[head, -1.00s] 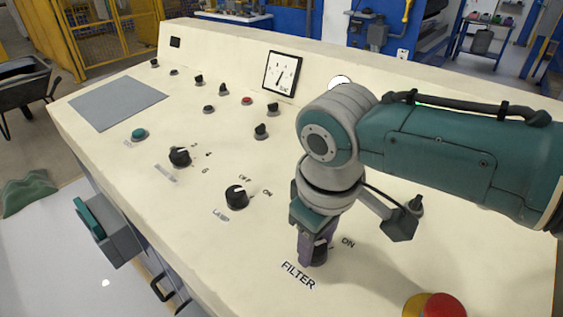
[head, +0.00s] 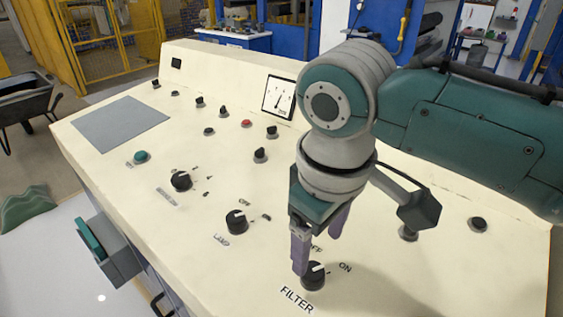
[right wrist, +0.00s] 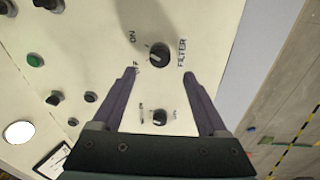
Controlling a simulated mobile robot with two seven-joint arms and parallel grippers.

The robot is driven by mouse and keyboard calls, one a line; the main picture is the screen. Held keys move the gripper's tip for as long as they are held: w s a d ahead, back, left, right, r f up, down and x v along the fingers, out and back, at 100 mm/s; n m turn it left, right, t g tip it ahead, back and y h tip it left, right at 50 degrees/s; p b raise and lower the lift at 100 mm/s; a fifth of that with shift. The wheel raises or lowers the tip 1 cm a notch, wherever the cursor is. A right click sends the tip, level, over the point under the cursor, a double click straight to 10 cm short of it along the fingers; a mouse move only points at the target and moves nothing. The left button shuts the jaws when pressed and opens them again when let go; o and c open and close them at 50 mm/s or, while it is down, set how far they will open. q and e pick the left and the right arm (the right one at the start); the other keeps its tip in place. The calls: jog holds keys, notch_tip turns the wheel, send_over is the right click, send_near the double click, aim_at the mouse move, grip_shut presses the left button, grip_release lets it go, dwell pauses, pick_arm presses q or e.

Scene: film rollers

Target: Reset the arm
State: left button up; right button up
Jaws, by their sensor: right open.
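My right gripper (head: 318,246) is open and empty above the cream control panel (head: 120,165). Its two purple fingers stand apart, and they also show in the right wrist view (right wrist: 160,73). The black FILTER knob (head: 313,277) lies just below and in front of the fingers, apart from them. Its white mark points towards the ON label. In the right wrist view the FILTER knob (right wrist: 159,55) sits beyond the gap between the fingertips. My left gripper is not in view.
The black LAMP knob (head: 237,221) and another black knob (head: 181,181) sit to the left. A dial gauge (head: 279,97) stands on the panel's raised back. A green box handle (head: 92,238) sticks out from the panel's front side. The air above the panel's left half is clear.

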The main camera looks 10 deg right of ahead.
jog(key=shift+s+r, duration=0.15)
jog(key=shift+r, duration=0.95)
jog(key=s+a+f+y, duration=0.2)
jog(key=s+a+y, duration=0.1)
jog(key=s, duration=0.6)
jog(key=s+d+r+m+t+h, duration=0.25)
jog(key=s+d+m, duration=0.25)
jog(key=s+d, duration=0.5)
notch_tip(320, 180, up, 38)
jog(key=p, duration=3.8)
jog(key=shift+r, duration=0.25)
jog(key=shift+w+d+f+g, duration=0.1)
jog(key=shift+g, duration=0.15)
